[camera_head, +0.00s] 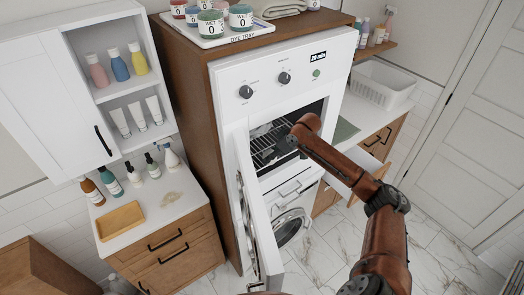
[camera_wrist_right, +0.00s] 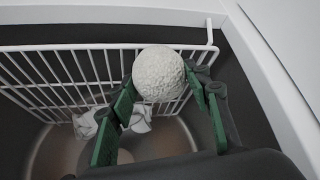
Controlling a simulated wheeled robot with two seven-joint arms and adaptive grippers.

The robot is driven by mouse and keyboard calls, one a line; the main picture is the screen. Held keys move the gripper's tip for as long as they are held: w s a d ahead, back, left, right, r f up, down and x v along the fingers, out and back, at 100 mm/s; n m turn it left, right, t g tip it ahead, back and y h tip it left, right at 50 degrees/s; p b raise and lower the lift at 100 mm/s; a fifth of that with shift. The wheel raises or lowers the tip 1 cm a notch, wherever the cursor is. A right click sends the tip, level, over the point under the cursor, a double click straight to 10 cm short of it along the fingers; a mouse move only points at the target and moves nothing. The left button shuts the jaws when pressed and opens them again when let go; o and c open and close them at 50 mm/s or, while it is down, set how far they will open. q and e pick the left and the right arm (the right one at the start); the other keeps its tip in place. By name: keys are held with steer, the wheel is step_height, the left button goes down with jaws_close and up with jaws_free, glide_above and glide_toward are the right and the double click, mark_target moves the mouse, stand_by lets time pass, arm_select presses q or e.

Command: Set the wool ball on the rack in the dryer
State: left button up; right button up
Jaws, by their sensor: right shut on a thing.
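The wool ball (camera_wrist_right: 158,75), off-white and rough, sits between the green-padded fingers of my right gripper (camera_wrist_right: 161,83) in the right wrist view. The gripper is shut on it. The ball appears over the front part of the white wire rack (camera_wrist_right: 60,68); whether it touches the wires I cannot tell. In the head view the dryer (camera_head: 275,62) stands open, with the rack (camera_head: 266,153) inside. My right arm reaches into its opening and hides the ball and gripper there. My left gripper is not in view.
The open dryer door (camera_head: 258,220) stands left of my right arm. White crumpled cloth (camera_wrist_right: 138,124) lies below the rack. A round-doored machine (camera_head: 291,226) is underneath. An open drawer (camera_head: 352,177) juts out at right. A dye tray (camera_head: 232,36) with jars sits on top.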

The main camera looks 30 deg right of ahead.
steer(key=shift+w+a, duration=0.3)
steer(key=shift+w, duration=0.3)
steer(key=shift+w+a, duration=0.3)
steer(key=shift+w, duration=0.25)
steer(key=shift+w+a+r+p, duration=0.1)
steer(key=shift+w+a+p, duration=0.2)
steer(key=shift+w, duration=0.3)
steer(key=shift+w+a+r+p, duration=0.1)
steer(key=shift+w+a+p, duration=0.2)
steer(key=shift+w, duration=0.25)
steer(key=shift+f, duration=0.7)
steer(key=shift+f+p, duration=0.25)
steer(key=shift+p, duration=0.05)
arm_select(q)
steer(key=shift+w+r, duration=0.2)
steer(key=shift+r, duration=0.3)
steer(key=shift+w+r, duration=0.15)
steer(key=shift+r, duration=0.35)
arm_select(e)
steer(key=shift+s+d, duration=0.1)
steer(key=shift+d, duration=0.05)
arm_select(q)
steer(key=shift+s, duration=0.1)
arm_select(e)
steer(key=o, duration=1)
steer(key=shift+o, duration=0.3)
